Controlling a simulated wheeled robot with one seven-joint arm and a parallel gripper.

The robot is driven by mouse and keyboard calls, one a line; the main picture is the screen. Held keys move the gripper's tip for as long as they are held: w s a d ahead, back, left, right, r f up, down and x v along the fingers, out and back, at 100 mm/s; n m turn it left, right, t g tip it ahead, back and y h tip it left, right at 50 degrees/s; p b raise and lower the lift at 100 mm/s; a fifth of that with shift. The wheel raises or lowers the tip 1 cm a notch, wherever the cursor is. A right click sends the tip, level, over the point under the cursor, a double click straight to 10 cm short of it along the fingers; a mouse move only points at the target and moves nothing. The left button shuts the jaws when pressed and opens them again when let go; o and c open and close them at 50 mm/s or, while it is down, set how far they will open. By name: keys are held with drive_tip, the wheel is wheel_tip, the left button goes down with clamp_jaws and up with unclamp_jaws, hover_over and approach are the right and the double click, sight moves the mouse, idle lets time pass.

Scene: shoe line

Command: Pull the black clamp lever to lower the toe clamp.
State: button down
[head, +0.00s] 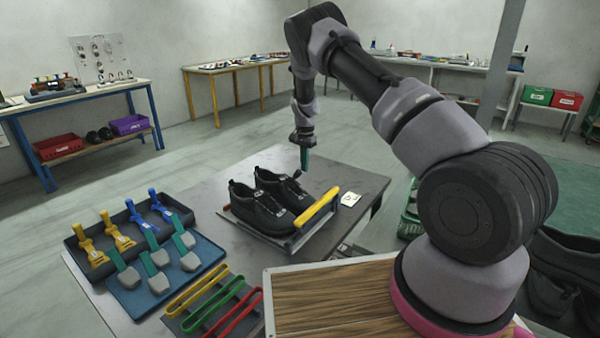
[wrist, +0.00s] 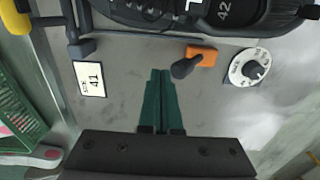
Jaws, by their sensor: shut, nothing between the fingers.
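A black lever handle (wrist: 182,68) with an orange base (wrist: 203,56) lies on the grey table in the wrist view, just right of my fingertips. My gripper (wrist: 161,72) has green fingers pressed together with nothing between them. It is apart from the lever handle. In the head view my gripper (head: 304,168) points down behind the pair of black shoes (head: 268,199). I cannot make out the toe clamp for sure. A dark grey block (wrist: 82,48) sits on a thin frame at the left in the wrist view. A shoe (wrist: 230,12) marked 42 shows at the top edge.
A white card (wrist: 89,78) reading 41 and a white dial (wrist: 250,67) lie on either side. A yellow bar (head: 317,207) runs beside the shoes. A dark tray (head: 75,240) of tools and colored straps (head: 215,302) are at the front left. The table between card and lever is clear.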

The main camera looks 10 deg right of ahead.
drive_tip(key=shift+r, duration=2.2)
drive_tip(key=s+d+r+t+y, duration=0.15)
drive_tip(key=s+r, duration=0.35)
drive_tip(key=r, duration=0.6)
drive_tip(key=s+d+r+n+t, duration=0.1)
drive_tip(key=s+d+r, duration=0.1)
drive_tip(key=s+r, duration=0.65)
drive_tip(key=s+d+r+t+y, duration=0.1)
drive_tip(key=s+d+r, duration=0.15)
drive_tip(key=r, duration=1.05)
drive_tip(key=s+r+n+t, duration=0.2)
drive_tip(key=s+r, duration=0.1)
drive_tip(key=s, duration=1)
drive_tip(key=s+d+r+n+t, duration=0.1)
drive_tip(key=s+r, duration=0.2)
drive_tip(key=s, duration=1.1)
drive_tip(key=shift+s+n+t, duration=0.3)
drive_tip(key=shift+n+t, duration=0.05)
drive_tip(key=shift+n, duration=0.05)
drive_tip(key=shift+d+r+h, duration=0.1)
drive_tip(key=shift+h, duration=0.15)
